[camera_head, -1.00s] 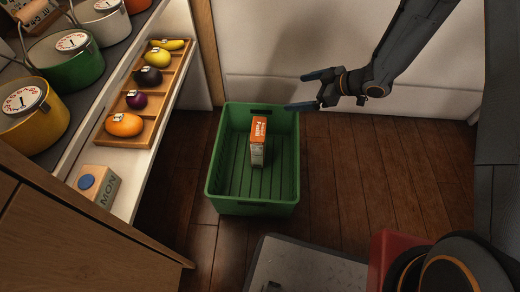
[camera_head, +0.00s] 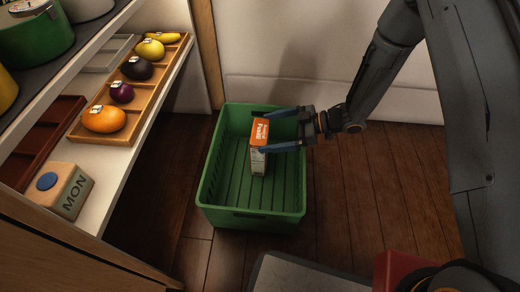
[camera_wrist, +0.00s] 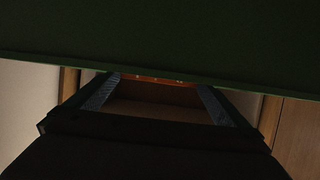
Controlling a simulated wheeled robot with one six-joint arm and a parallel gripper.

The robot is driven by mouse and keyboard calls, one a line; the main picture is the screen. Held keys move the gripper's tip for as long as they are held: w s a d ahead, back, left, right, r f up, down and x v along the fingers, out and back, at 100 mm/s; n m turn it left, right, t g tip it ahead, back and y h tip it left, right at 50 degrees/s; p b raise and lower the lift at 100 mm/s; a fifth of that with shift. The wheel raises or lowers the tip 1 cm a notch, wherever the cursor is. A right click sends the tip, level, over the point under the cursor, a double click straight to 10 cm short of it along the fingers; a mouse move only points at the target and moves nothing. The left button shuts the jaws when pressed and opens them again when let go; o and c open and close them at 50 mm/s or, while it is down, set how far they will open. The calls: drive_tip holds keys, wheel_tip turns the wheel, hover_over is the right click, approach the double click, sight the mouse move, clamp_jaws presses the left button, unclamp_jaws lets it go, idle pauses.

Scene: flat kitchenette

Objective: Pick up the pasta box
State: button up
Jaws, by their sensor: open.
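The pasta box (camera_head: 258,160), orange on top with pale sides, stands upright inside the green crate (camera_head: 203,190) on the floor. My gripper (camera_head: 260,132) reaches in from the right over the crate's right rim. Its two blue-tipped fingers are open, one beyond the box's top and one across its near side in the head view. I cannot tell whether they touch the box. In the wrist view, both fingers of my gripper (camera_wrist: 158,95) show apart, and a dark green band, likely the crate (camera_wrist: 160,40), covers the top. A thin orange strip between the fingers is too dark to identify.
A shelf at left holds a wooden tray (camera_head: 149,83) of fruit and vegetables, a MON block (camera_head: 58,190) and pots above. A white wall (camera_head: 300,55) stands behind the crate. Wooden floor (camera_head: 350,210) is free to its right.

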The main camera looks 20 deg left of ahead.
sight(260, 133)
drive_tip(key=b+x, duration=0.2)
drive_tip(key=x, duration=0.2)
drive_tip(key=c, duration=1.6)
drive_tip(key=shift+c, duration=0.4)
drive_tip(key=shift+r, duration=0.15)
